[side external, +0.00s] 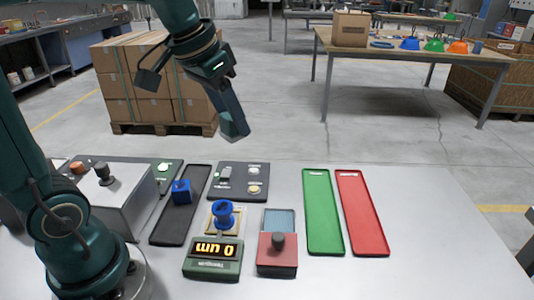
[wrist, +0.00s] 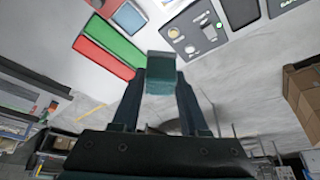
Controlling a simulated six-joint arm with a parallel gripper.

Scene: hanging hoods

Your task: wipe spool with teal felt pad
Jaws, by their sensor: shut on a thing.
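My gripper (side external: 232,118) is raised high above the far side of the table, pointing down. In the wrist view, its two fingers are shut on the teal felt pad (wrist: 160,72), a block held between the fingertips. In the side view the pad is hard to tell apart from the fingers. The blue spool (side external: 224,214) stands upright on a small tan base near the middle of the table, below my gripper and well apart from it. I cannot pick out the spool in the wrist view.
A green gauge box (side external: 213,259) with a lit display stands in front of the spool. A red-and-blue box (side external: 277,254) with a dark knob is at its right. A black tray (side external: 166,230) holds a blue cube (side external: 181,192). Green (side external: 323,215) and red (side external: 362,215) trays lie right.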

